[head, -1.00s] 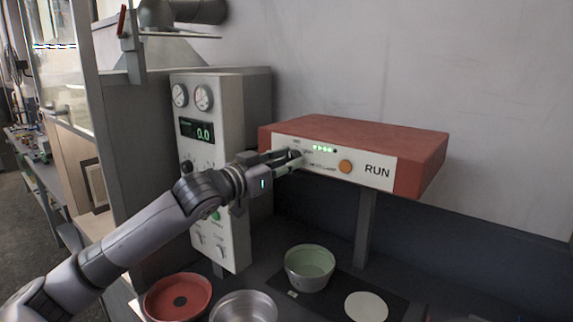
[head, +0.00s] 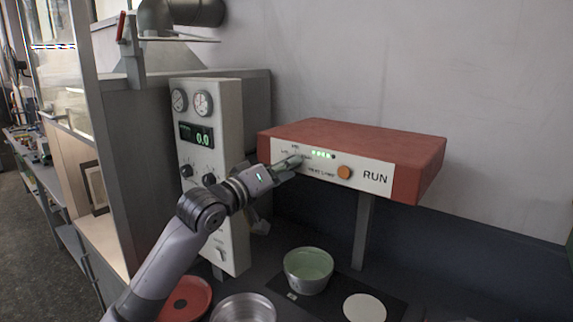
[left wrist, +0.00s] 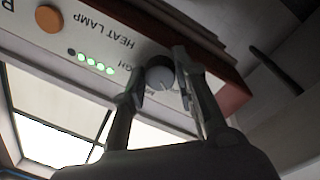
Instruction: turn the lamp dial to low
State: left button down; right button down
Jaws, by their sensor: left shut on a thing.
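The heat lamp (head: 405,152) is a red-topped box with a pale front panel marked RUN. Its dial (left wrist: 160,74) is a small round grey knob, seen upside down in the left wrist view between my fingers. My left gripper (head: 292,163) is shut on the dial at the panel's left end and hides most of it in the head view; its fingers also show in the left wrist view (left wrist: 160,80). Labels surround the dial, with HIGH partly readable; I cannot tell which mark it points at. My right gripper is not in view.
Several green lights (head: 323,154) glow on the panel, beside an orange button (head: 344,172). A grey control cabinet (head: 232,150) stands left of the lamp, close to my left arm. A green-lined pan (head: 308,268), a metal pan (head: 244,309) and a red dish (head: 188,297) sit below.

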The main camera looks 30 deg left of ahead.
pick_arm(q)
jog(key=shift+n, duration=0.4)
jog(key=c, duration=1.3)
grip_release()
jog(key=shift+s, duration=0.15)
jog(key=s, duration=0.4)
jog(key=s+a, duration=0.1)
jog(key=s, duration=0.2)
jog(key=s+f, duration=0.1)
jog(key=s, duration=0.3)
jog(key=shift+s+a, duration=0.25)
jog(key=shift+s, duration=0.1)
